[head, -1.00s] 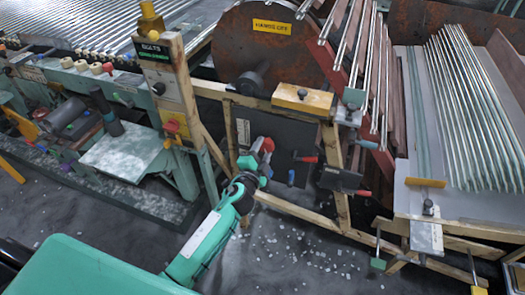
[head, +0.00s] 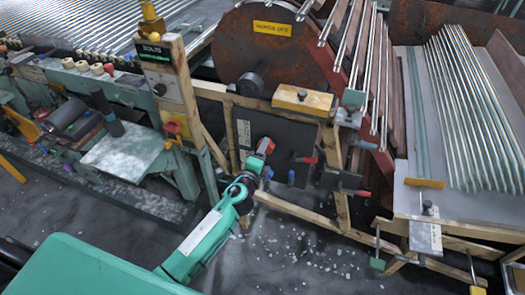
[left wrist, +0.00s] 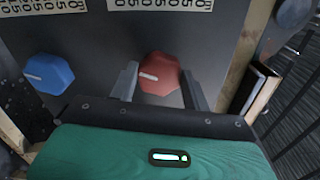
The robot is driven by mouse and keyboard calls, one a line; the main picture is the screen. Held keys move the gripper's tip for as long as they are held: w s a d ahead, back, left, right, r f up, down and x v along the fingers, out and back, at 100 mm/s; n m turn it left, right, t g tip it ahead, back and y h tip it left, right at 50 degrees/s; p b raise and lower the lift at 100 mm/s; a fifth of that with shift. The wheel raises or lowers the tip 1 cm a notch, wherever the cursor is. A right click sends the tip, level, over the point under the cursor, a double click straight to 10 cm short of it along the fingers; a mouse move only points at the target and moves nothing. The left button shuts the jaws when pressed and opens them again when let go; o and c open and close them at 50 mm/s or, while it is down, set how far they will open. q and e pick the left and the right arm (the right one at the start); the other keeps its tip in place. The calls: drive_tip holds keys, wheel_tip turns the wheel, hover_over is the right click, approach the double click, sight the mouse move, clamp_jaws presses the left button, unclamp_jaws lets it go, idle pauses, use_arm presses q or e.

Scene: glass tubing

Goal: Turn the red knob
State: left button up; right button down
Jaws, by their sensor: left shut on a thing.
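The red knob (left wrist: 160,74) sits on a dark panel (left wrist: 205,25), with a pale pointer mark on its face. In the left wrist view my left gripper (left wrist: 159,80) has one finger on each side of the knob and is shut on it. In the head view the red knob (head: 266,145) shows just past my left gripper (head: 260,157), which reaches the dark panel in the wooden frame. A blue knob (left wrist: 49,73) is to the left of the red one in the wrist view, apart from the gripper. My right gripper is not in view.
White scale labels (left wrist: 160,4) are above the knobs. A green machine (head: 120,150) stands at left. Glass tubes (head: 470,110) lie at right. Glass bits litter the floor.

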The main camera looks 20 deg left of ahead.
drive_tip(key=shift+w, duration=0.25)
use_arm(q)
drive_tip(key=o, duration=1)
drive_tip(key=shift+s+a+b, duration=0.2)
drive_tip(key=shift+s+b, duration=0.8)
drive_tip(key=shift+s, duration=5.95)
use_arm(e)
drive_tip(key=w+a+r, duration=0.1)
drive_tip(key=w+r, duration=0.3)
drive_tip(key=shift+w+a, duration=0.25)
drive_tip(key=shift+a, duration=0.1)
